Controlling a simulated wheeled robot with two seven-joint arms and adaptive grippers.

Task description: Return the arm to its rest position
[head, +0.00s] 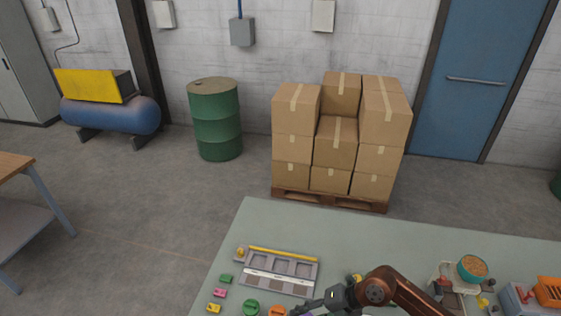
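My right arm comes in from the bottom right, with copper-coloured links bent over the table. Its dark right gripper (303,308) points left, low over the table (400,237), just below a grey tray (277,271). The fingers are small and partly cut by the bottom edge, so I cannot tell whether they are open or shut. An orange round piece (277,311) is close to the fingertips; I cannot tell whether they touch. My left gripper is not in view.
Green (226,279), pink (219,293) and yellow (214,308) pieces and a green round piece (251,307) lie left of the gripper. A device with a teal bowl (472,269) and an orange crate (548,291) stand right. The table's back middle is clear.

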